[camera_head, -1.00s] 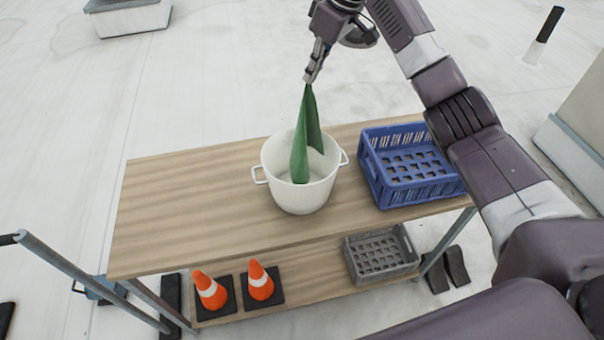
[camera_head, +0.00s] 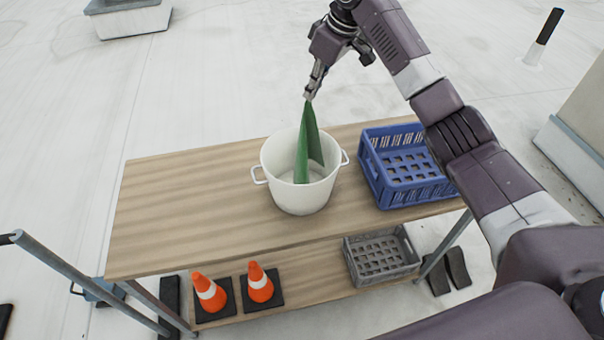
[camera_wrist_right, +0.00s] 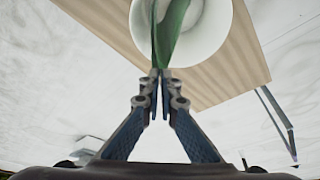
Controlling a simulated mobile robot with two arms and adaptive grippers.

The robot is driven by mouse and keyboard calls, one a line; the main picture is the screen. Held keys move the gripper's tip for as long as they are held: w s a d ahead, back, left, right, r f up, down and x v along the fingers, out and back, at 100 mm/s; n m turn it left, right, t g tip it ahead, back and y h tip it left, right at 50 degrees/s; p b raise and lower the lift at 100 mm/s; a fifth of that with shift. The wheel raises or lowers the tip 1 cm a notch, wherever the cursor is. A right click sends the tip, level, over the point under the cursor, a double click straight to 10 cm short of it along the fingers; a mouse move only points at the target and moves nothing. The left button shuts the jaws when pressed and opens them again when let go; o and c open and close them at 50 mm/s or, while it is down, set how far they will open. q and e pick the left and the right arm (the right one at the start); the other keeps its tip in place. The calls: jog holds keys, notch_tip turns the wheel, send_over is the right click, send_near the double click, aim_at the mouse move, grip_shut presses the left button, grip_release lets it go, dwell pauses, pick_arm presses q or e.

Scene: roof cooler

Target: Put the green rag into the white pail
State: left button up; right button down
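The white pail (camera_head: 293,196) stands upright on the wooden table top, with a handle on each side. The green rag (camera_head: 309,145) hangs from my right gripper (camera_head: 309,96), its lower part inside the pail's opening. My right gripper is above the pail, its fingertips shut on the rag's top end. In the right wrist view, the fingertips (camera_wrist_right: 160,76) pinch the green rag (camera_wrist_right: 170,30), and the white pail (camera_wrist_right: 215,30) shows beyond it. Whether the rag touches the pail's bottom I cannot tell. My left gripper is not in view.
A blue crate (camera_head: 374,183) stands on the table (camera_head: 180,210) right of the pail. The lower shelf (camera_head: 310,290) holds two orange cones (camera_head: 209,292) and a grey crate (camera_head: 380,272). The table top left of the pail is clear.

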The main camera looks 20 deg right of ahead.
notch_tip(320, 180, down, 13)
jog(key=b, duration=0.2)
jog(key=shift+f, duration=0.15)
dwell(1.8)
dwell(0.4)
jog(key=shift+s+a+f+p, duration=0.15)
jog(key=shift+s+a+f, duration=0.25)
jog(key=shift+a+f, duration=0.2)
jog(key=shift+s+a+f+p, duration=0.1)
jog(key=shift+s+a+f, duration=0.3)
jog(key=shift+a+f, duration=0.25)
jog(key=shift+s+a+f+p, duration=0.15)
jog(key=shift+s+a+f, duration=0.3)
jog(key=shift+f, duration=0.3)
jog(key=c, duration=2.6)
grip_release()
jog(key=shift+w, duration=0.1)
jog(key=shift+c, duration=0.2)
jog(key=o, duration=1.8)
